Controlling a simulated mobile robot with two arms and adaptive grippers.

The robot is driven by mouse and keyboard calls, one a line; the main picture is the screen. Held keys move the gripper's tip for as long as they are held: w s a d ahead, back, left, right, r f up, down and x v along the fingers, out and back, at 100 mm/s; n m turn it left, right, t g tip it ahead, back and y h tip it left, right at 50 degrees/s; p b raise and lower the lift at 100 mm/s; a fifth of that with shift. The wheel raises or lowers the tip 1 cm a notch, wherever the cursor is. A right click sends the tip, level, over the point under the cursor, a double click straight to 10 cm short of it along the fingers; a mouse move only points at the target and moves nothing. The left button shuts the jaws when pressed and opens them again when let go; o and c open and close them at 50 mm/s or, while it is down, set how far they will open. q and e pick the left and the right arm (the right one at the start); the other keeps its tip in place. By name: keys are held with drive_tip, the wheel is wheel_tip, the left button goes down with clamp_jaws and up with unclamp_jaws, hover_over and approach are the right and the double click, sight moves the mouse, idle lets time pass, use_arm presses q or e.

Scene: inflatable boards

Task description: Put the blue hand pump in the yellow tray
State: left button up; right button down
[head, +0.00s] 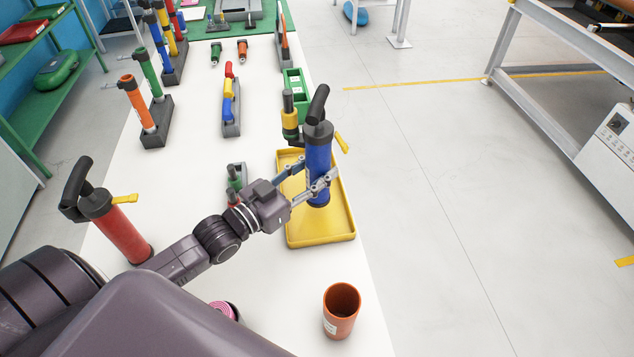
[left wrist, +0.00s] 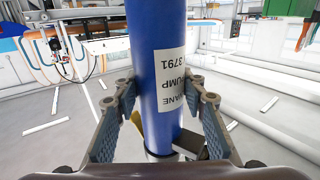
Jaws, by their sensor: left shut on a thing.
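The blue hand pump (head: 318,158) is upright, with a black handle on top and a yellow hose end at its side. My left gripper (head: 318,186) is shut around its lower barrel. In the left wrist view the blue pump (left wrist: 157,70) with a white label stands between the two fingers of the left gripper (left wrist: 158,105). The yellow tray (head: 320,232) lies on the white table below and behind the pump. The pump's lower end appears over the tray; I cannot tell whether it touches the tray floor. My right gripper is not in view.
A red hand pump (head: 122,228) stands at the left. A brown cup (head: 341,310) is near the front right edge. A green box (head: 296,88) and a black-and-yellow tool (head: 289,118) stand just beyond the tray. Open floor lies right of the table (head: 200,180).

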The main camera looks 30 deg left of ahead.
sight(309, 186)
use_arm(q)
drive_tip(key=shift+f, duration=0.6)
wheel_tip(309, 186, down, 2)
drive_tip(key=shift+f, duration=0.7)
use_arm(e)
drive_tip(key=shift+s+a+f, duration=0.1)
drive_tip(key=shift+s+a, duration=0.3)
use_arm(q)
drive_tip(key=shift+f, duration=0.2)
drive_tip(key=o, duration=1.5)
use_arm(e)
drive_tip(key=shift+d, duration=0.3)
